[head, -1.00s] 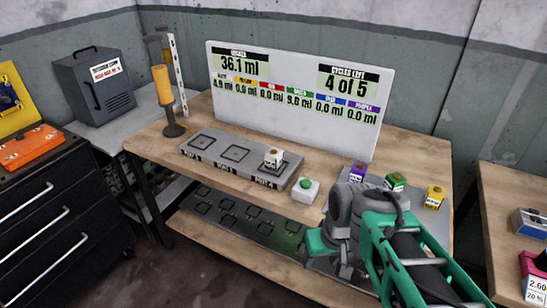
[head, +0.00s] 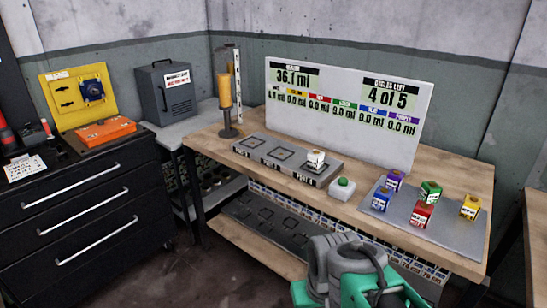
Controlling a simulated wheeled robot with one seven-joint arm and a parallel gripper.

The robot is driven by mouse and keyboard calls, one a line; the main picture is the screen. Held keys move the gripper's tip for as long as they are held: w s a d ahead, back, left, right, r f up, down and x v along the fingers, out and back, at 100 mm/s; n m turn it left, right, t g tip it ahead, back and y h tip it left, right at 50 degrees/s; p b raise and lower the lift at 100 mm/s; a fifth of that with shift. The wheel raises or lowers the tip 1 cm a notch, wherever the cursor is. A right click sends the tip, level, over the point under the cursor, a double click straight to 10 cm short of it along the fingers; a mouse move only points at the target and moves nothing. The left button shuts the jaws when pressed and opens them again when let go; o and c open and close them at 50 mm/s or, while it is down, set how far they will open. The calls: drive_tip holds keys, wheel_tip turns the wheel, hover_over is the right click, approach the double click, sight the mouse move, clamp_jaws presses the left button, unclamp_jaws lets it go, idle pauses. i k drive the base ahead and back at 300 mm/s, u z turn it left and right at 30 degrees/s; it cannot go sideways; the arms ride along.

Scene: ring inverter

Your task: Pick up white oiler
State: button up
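The white oiler (head: 316,161) is a small white block with a brownish top and dark markings. It sits on the right-hand slot of a long grey slotted plate (head: 262,155) on the wooden workbench. Grey and green links of my arm show at the bottom centre of the head view, in front of the bench and well apart from the oiler. My gripper's fingers do not show.
A green button on a white box (head: 343,188) stands right of the plate. A grey mat (head: 448,226) holds several coloured blocks, including a red one (head: 422,215). A display board (head: 345,118) stands behind. A yellow cylinder on a stand (head: 225,92) is at the bench's left.

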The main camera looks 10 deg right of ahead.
sight(316, 158)
drive_tip(key=u, duration=0.9)
drive_tip(key=i, duration=1.15)
drive_tip(key=u, duration=0.2)
